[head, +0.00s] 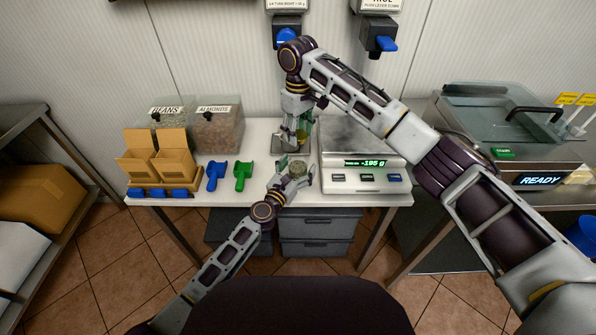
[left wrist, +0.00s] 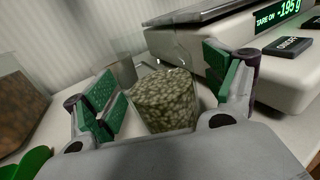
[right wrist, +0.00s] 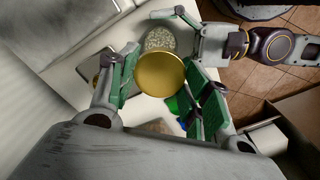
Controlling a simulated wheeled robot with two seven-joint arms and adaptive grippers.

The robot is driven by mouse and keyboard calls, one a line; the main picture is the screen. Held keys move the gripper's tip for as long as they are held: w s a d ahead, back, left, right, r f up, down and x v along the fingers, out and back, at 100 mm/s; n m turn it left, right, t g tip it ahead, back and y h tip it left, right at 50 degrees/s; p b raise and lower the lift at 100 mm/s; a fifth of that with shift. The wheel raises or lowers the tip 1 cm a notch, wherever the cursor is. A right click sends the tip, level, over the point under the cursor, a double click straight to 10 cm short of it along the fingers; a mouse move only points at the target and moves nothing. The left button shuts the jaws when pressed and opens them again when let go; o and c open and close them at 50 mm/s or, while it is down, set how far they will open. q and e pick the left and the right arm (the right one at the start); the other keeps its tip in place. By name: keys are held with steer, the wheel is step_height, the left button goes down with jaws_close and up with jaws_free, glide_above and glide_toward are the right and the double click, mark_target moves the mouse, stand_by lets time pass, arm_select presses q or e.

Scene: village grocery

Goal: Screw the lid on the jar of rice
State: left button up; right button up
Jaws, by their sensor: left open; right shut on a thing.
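The jar of rice (head: 298,168), full of pale speckled grains, stands on the white table near its front edge; in the left wrist view it (left wrist: 165,102) fills the space between the fingers. My left gripper (head: 297,180) is open, with a finger on either side of the jar and a gap visible at the right. My right gripper (head: 299,131) points down just behind and above the jar. It is shut on the round golden lid (right wrist: 160,74), which is apart from the jar. In the right wrist view the lid overlaps the jar's (right wrist: 160,38) near edge.
A scale (head: 361,181) reading -195 g stands right of the jar. Blue (head: 216,172) and green (head: 242,172) scoops, cardboard boxes (head: 173,166) and bins of beans (head: 166,118) and almonds (head: 217,134) are left. Dispensers with blue levers (head: 381,43) hang above.

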arm_select(q)
steer(key=shift+c, duration=0.4)
steer(key=c, duration=1.5)
steer(key=shift+o, duration=0.2)
arm_select(e)
glide_above(298, 156)
steer(key=shift+f, duration=2.45)
steer(key=shift+f, duration=0.2)
steer(key=shift+f, duration=0.7)
steer(key=shift+f, duration=0.6)
arm_select(q)
jaws_close()
arm_select(e)
steer(key=shift+m, duration=0.3)
